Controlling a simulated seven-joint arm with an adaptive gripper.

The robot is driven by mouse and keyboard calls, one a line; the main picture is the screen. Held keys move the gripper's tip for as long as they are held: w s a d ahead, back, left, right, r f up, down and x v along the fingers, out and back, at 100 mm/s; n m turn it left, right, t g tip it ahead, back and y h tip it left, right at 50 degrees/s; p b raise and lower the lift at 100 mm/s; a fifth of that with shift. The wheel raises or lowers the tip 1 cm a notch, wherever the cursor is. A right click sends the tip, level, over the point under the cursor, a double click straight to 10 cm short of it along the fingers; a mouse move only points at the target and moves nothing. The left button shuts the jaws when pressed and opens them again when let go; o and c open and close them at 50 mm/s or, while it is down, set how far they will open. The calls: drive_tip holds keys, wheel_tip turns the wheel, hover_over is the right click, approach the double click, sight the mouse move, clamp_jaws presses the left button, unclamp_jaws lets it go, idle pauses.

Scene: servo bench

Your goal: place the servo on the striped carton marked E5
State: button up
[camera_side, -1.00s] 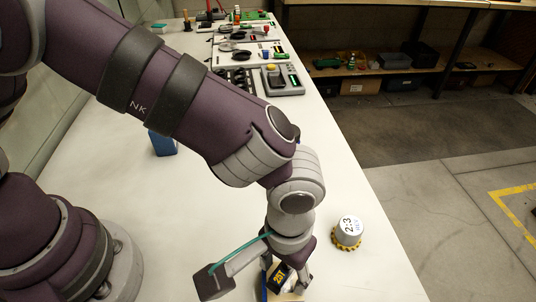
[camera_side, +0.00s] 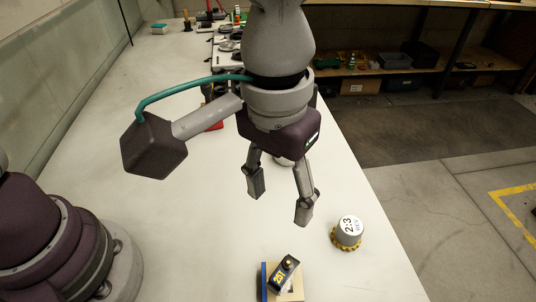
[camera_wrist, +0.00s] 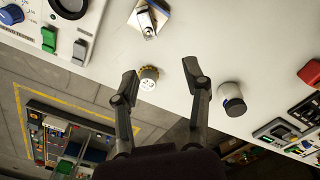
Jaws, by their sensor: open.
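The servo (camera_side: 284,272), a small dark box with a yellow label, lies tilted in the picture on a low tan-and-blue block (camera_side: 297,293) at the front of the bench. I cannot read an E5 mark or make out stripes on that block. My gripper (camera_side: 279,209) is open and empty, above and behind the servo, clear of it. In the wrist view the servo (camera_wrist: 146,20) lies at the top on the pale block (camera_wrist: 161,8), beyond my open fingers (camera_wrist: 160,83).
A grey cap with a yellow toothed ring, marked 2:3 REV (camera_side: 348,232), stands right of the servo near the bench's right edge. In the wrist view a white cylinder with a dark end (camera_wrist: 232,98) is right of my fingers. The bench left of the servo is clear.

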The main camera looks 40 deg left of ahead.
drive_tip(key=s+a+r+t, duration=0.1)
drive_tip(key=a+r+t, duration=0.1)
drive_tip(key=a, duration=0.8)
drive_tip(key=s+a+r+t, duration=0.1)
drive_tip(key=a+t, duration=0.2)
drive_tip(key=a, duration=0.8)
drive_tip(key=shift+s+a+r, duration=0.15)
drive_tip(key=shift+s+r, duration=0.05)
drive_tip(key=shift+r, duration=0.15)
